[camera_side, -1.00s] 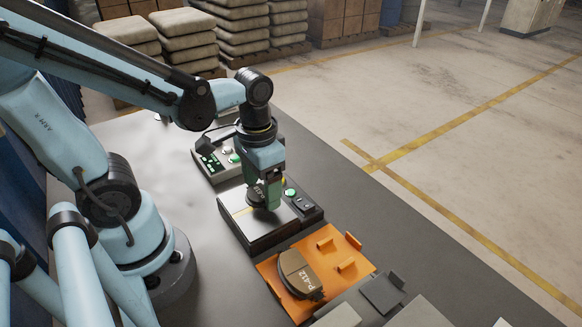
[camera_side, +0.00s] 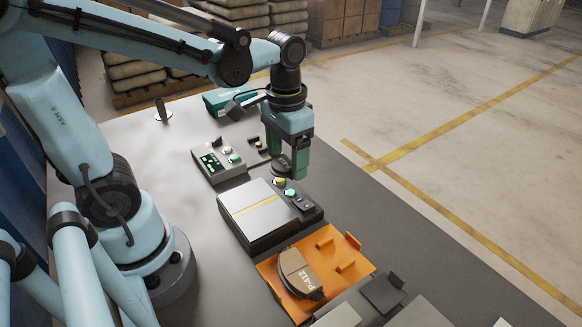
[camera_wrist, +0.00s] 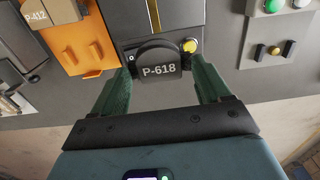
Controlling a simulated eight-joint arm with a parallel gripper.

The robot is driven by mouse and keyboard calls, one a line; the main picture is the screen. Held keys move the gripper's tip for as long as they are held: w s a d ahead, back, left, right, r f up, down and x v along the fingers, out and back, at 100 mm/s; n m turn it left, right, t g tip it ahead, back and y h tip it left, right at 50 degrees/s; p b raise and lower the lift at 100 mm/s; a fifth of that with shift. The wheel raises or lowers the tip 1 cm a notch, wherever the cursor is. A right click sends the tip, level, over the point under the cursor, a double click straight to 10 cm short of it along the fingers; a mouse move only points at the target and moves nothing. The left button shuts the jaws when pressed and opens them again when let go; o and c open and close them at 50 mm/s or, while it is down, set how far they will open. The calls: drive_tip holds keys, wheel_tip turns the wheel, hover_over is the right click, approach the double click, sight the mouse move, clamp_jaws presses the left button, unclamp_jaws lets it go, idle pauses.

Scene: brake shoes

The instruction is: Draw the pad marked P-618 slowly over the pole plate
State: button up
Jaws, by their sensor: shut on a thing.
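My gripper (camera_side: 287,158) is shut on the dark pad marked P-618 (camera_wrist: 160,70), whose white lettering faces the wrist camera. In the side view the pad (camera_side: 281,169) shows partly, between the green fingers. The pole plate (camera_side: 251,210) is a pale metal top with a yellow stripe, on a dark box. The plate is bare. The gripper and pad are off its far right side, beyond the yellow button (camera_side: 279,182) and the green button (camera_side: 290,193). The wrist view shows the yellow button (camera_wrist: 190,46) beside the pad. The pad's height above the table is hard to tell.
A brown pad marked P-412 (camera_side: 297,270) lies on an orange tray (camera_side: 346,246) with raised tabs, in front of the plate box. A grey box with buttons (camera_side: 217,160) and a green case (camera_side: 222,103) stand behind.

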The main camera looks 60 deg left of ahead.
drive_tip(key=shift+w+r, duration=0.2)
drive_tip(key=shift+r, duration=1.7)
drive_tip(key=shift+w+r, duration=0.2)
drive_tip(key=shift+r, duration=1.65)
drive_tip(key=shift+a, duration=0.1)
